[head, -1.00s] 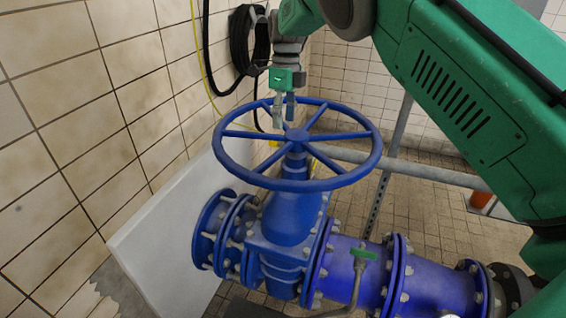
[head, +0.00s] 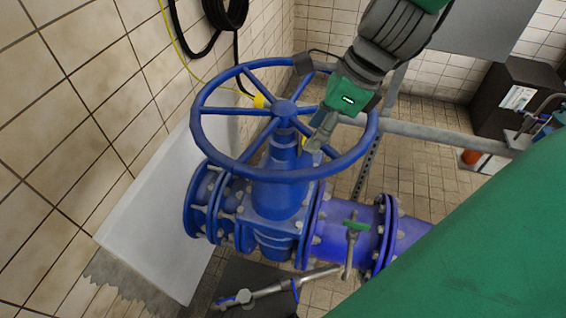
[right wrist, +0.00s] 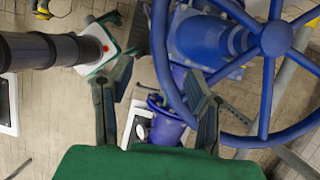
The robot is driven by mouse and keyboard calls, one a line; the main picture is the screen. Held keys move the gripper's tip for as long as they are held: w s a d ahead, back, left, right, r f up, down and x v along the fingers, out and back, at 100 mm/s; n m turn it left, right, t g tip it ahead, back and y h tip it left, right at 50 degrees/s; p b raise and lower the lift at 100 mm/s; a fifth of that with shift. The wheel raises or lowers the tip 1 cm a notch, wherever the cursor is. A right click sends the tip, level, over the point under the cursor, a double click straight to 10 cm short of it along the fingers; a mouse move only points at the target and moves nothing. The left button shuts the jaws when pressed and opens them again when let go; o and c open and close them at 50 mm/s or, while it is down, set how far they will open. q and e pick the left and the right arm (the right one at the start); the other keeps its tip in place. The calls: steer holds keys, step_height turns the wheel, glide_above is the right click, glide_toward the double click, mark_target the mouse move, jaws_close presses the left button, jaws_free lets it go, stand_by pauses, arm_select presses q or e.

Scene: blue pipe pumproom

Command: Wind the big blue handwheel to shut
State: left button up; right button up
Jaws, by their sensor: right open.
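The big blue handwheel (head: 285,175) sits on top of the blue valve body (head: 275,195), its rim and spokes mostly visible in the head view. My right gripper (head: 312,101) is open at the wheel's far right side, with one finger over the wheel's inside and the other near the far rim. In the right wrist view, the handwheel (right wrist: 274,40) fills the right side. Its rim runs between the spread fingers of my right gripper (right wrist: 160,90), closer to the right finger. Whether a finger touches the rim cannot be told. My left gripper is not in view.
A tiled wall (head: 75,110) with a black hose coil (head: 225,12) is at left. A white panel (head: 150,225) leans behind the valve. A grey rail (head: 430,132) runs behind the wheel. A dark cabinet (head: 510,95) stands at right.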

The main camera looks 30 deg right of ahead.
steer(key=b, duration=0.1)
glide_toward(281, 172)
steer(key=shift+d+f, duration=0.2)
steer(key=shift+f, duration=0.25)
steer(key=shift+d+f, duration=0.2)
steer(key=shift+f, duration=0.25)
steer(key=b+x, duration=0.1)
steer(key=x, duration=0.2)
steer(key=a+x, duration=0.1)
steer(key=x, duration=0.3)
steer(key=shift+w+a+b, duration=0.1)
steer(key=shift+a+b, duration=0.2)
steer(key=shift+b, duration=0.1)
steer(key=shift+w+d+f, duration=0.1)
steer(key=shift+w+f, duration=0.1)
steer(key=shift+f, duration=0.45)
steer(key=shift+d+f, duration=0.15)
steer(key=shift+d, duration=0.15)
steer(key=shift+a, duration=0.15)
steer(key=c, duration=0.8)
steer(key=shift+a, duration=0.15)
jaws_close()
steer(key=shift+w+a, duration=0.1)
steer(key=shift+a, duration=0.2)
